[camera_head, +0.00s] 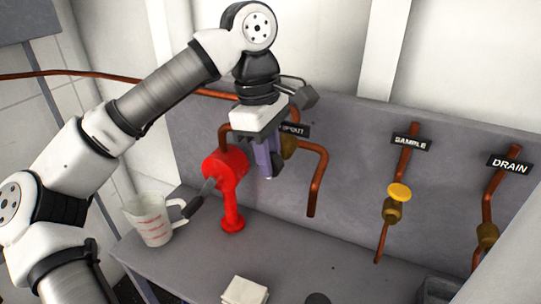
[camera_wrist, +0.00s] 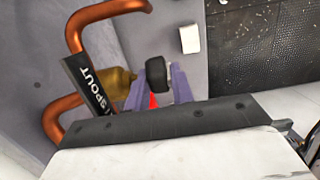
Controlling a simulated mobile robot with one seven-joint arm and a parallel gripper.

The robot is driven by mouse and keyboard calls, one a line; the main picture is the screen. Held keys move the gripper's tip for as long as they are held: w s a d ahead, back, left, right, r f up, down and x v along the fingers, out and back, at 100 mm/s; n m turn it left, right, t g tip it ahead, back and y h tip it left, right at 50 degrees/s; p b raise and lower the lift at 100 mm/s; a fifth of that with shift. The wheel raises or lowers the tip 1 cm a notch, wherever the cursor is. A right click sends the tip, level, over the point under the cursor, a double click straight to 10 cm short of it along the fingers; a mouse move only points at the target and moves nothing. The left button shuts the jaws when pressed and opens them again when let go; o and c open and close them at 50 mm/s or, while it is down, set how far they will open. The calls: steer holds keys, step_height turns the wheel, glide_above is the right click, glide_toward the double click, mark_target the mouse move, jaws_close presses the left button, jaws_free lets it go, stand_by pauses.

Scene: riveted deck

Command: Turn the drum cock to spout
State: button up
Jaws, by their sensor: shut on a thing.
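The spout cock is a brass body (camera_head: 289,147) on a bent copper pipe (camera_head: 320,178) against the grey back panel, below the SPOUT label (camera_head: 294,130). The brass body also shows in the wrist view (camera_wrist: 119,82). A black knob (camera_wrist: 157,72) sits in front of the brass. My gripper (camera_head: 267,162) points down over the cock, and its purple fingers (camera_wrist: 160,84) are shut on the black knob, one on each side. In the head view the fingers hide the knob. The knob's turn angle cannot be told.
A red cast device (camera_head: 229,190) with a black-handled crank (camera_head: 193,207) stands left of my gripper, near a measuring jug (camera_head: 150,220). SAMPLE (camera_head: 397,205) and DRAIN (camera_head: 487,235) cocks are to the right. A white block (camera_head: 244,291) lies on the bench front.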

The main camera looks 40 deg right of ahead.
steer(key=g, duration=0.1)
steer(key=g+h+b, duration=0.1)
steer(key=g+h, duration=0.1)
steer(key=shift+w+a+f+g+b, duration=0.2)
steer(key=shift+w+f+g+b, duration=0.1)
steer(key=shift+w+g+b, duration=0.1)
steer(key=g+h+b, duration=0.2)
steer(key=g, duration=0.1)
steer(key=shift+w+a+f+b, duration=0.1)
steer(key=shift+w+f+b, duration=0.1)
steer(key=shift+f+b, duration=0.15)
steer(key=g+h+b, duration=0.1)
steer(key=g+b, duration=0.1)
steer(key=b, duration=0.1)
steer(key=f+g+h+b, duration=0.1)
steer(key=g+b, duration=0.2)
steer(key=shift+w+a+h+b, duration=0.1)
steer(key=shift+w+h+b, duration=0.05)
steer(key=shift+h+b, duration=0.25)
steer(key=shift+r+g+h+b, duration=0.1)
steer(key=shift+g+h+b, duration=0.5)
steer(key=shift+g+b, duration=0.6)
steer(key=o, duration=1)
steer(key=shift+r, duration=0.1)
